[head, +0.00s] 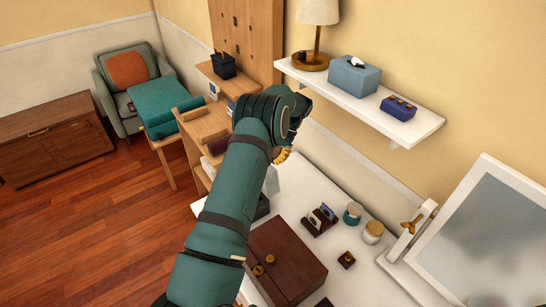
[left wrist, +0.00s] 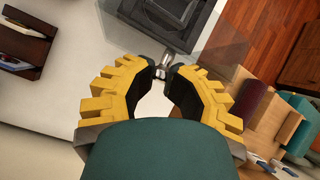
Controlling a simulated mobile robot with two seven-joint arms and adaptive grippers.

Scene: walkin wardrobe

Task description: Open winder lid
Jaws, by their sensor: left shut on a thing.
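My left gripper (left wrist: 162,72) has its yellow-backed fingers closed around a small metallic handle (left wrist: 163,62) in the left wrist view. The handle is at the near edge of the winder, a dark grey box (left wrist: 151,14) at the top of that view. A clear, see-through lid panel (left wrist: 225,45) shows beside the box; its exact angle is hard to tell. In the head view my green left arm hides most of the winder, and only a dark part (head: 262,208) shows beside the arm. A bit of the yellow left gripper (head: 282,155) shows there. My right gripper is not in view.
The white tabletop (head: 337,262) also holds a brown wooden box (head: 295,262), a card holder (head: 318,222), two jars (head: 373,232) and a mirror (head: 490,235). A wall shelf (head: 425,122) hangs above. A wooden desk unit (head: 205,125) stands at the left.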

